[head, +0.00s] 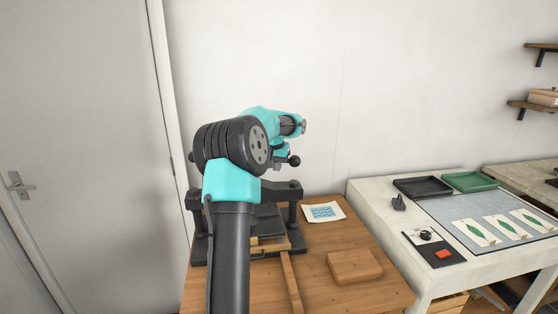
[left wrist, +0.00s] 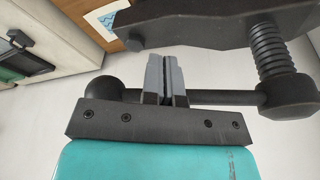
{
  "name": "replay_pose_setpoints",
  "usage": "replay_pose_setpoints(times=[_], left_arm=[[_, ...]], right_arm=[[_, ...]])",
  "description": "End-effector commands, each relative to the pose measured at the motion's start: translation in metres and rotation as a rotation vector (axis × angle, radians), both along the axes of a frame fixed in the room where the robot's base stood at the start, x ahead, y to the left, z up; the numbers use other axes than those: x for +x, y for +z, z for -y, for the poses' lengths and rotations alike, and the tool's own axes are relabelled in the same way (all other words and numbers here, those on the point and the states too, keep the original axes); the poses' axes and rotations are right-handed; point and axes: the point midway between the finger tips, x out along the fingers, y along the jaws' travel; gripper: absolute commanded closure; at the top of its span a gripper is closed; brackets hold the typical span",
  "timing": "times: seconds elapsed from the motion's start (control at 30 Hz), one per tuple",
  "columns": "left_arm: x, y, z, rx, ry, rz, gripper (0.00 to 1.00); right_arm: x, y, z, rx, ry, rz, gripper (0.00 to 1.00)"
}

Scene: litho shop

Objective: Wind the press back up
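The black press (head: 283,189) stands on the wooden table, largely hidden behind my left arm. Its handle ends in a black ball (head: 294,160) just below my left gripper (head: 302,126). My right gripper is not in view.
A blue print (head: 323,212) and a wooden block (head: 355,266) lie on the wooden table (head: 330,240). The bench at right holds black (head: 423,187) and green (head: 470,181) trays and leaf prints (head: 475,232). A door (head: 80,120) is at left.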

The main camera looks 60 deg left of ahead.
Motion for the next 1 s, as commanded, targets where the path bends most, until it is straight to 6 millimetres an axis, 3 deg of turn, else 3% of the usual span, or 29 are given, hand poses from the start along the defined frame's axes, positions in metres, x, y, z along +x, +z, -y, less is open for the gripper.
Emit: replay_pose_setpoints(times=[0.17, 0.57, 1.0], left_arm=[[0.015, 0.000, -0.013, 0.002, 0.000, 0.002, 1.00], [0.013, 0.001, -0.011, 0.001, 0.000, 0.001, 1.00], [-0.004, 0.001, 0.006, 0.000, 0.001, 0.000, 1.00]], right_arm=[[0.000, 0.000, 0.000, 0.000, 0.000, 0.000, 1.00], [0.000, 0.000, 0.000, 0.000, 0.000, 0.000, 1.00], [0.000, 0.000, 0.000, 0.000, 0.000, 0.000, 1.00]])
